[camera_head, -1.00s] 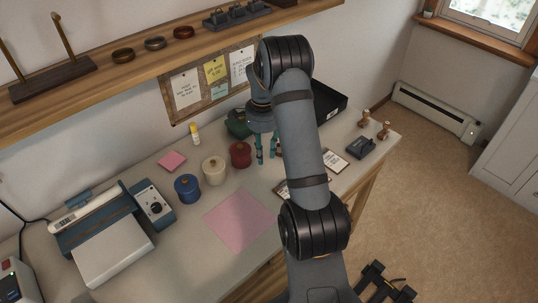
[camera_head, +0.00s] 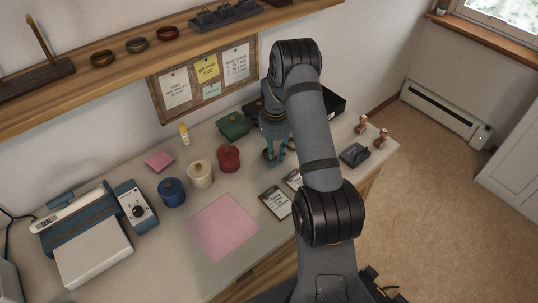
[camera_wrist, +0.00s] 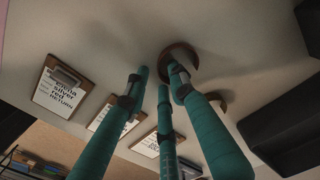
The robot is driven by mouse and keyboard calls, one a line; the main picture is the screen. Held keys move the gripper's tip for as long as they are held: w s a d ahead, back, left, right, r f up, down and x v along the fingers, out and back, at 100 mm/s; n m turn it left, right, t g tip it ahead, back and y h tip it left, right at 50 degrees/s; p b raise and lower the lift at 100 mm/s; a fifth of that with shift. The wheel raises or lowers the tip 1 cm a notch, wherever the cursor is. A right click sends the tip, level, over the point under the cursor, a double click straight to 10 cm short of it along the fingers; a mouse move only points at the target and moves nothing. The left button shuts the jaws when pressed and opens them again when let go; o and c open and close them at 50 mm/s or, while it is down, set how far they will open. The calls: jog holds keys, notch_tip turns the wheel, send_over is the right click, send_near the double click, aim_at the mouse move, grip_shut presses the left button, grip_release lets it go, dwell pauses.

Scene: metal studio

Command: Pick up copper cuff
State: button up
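In the wrist view, a brown, copper-looking ring (camera_wrist: 180,46) lies on the tabletop at the fingertips. A second similar ring (camera_wrist: 217,97) is partly hidden behind the right finger. I cannot tell which of them is the copper cuff. My gripper (camera_wrist: 160,78) has three teal fingers pointing at the table, with their tips apart. The right fingertip overlaps the first ring; I cannot tell whether it is inside it or touches it. In the head view, my gripper (camera_head: 275,156) is low over the table, right of the red pot, and the rings there are mostly hidden by the fingers.
Clipboards (camera_head: 276,202) lie in front of my gripper. Red (camera_head: 228,159), cream (camera_head: 200,175) and blue (camera_head: 171,193) pots stand to the left. A green box (camera_head: 233,125) and a black tray (camera_head: 333,101) are behind.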

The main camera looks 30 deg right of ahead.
grip_shut()
dwell(0.5)
